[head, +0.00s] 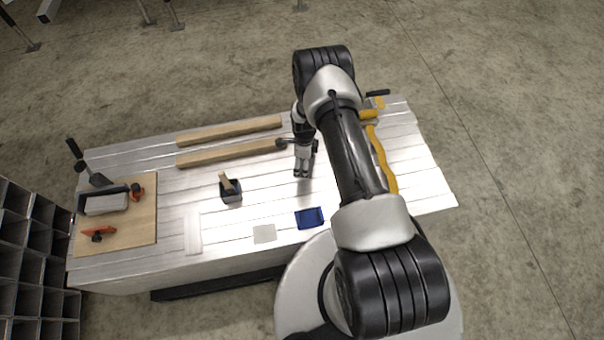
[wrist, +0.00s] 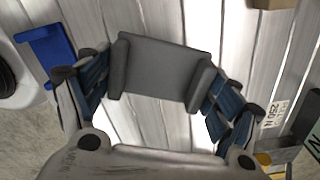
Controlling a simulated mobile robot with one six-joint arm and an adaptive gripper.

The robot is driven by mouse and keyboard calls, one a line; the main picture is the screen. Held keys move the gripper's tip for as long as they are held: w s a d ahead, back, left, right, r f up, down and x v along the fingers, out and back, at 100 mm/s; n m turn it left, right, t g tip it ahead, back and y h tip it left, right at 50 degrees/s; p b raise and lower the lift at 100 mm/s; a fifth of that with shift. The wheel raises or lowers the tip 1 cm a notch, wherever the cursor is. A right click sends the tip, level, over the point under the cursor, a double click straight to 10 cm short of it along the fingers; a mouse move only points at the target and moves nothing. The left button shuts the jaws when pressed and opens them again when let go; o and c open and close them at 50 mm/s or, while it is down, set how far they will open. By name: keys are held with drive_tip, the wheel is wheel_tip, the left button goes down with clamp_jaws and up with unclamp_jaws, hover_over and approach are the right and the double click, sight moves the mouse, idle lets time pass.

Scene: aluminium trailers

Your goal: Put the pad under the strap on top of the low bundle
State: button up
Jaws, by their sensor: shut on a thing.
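My gripper (wrist: 156,84) is shut on a dark grey pad (wrist: 160,66) with a raised lip at each side, one finger at either end, in the wrist view. In the head view my gripper (head: 303,172) points down over the middle of the silvery slatted surface (head: 340,215); the pad is too small to make out there. A yellow, wavy strap-like strip (head: 381,160) lies at the right, partly hidden by my arm, and the gripper is left of it. I cannot tell which part is the low bundle.
A blue tray (head: 309,218) and a pale square (head: 264,234) lie near the front edge. A dark box (head: 231,190) holding a wooden piece stands left of my gripper. Wooden bars (head: 231,153) lie behind. A wooden board (head: 118,240) with tools is far left.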

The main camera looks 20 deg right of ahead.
drive_tip(key=shift+f+b, duration=1.1)
drive_tip(key=shift+f, duration=2.8)
drive_tip(key=shift+f, duration=0.2)
drive_tip(key=o, duration=1)
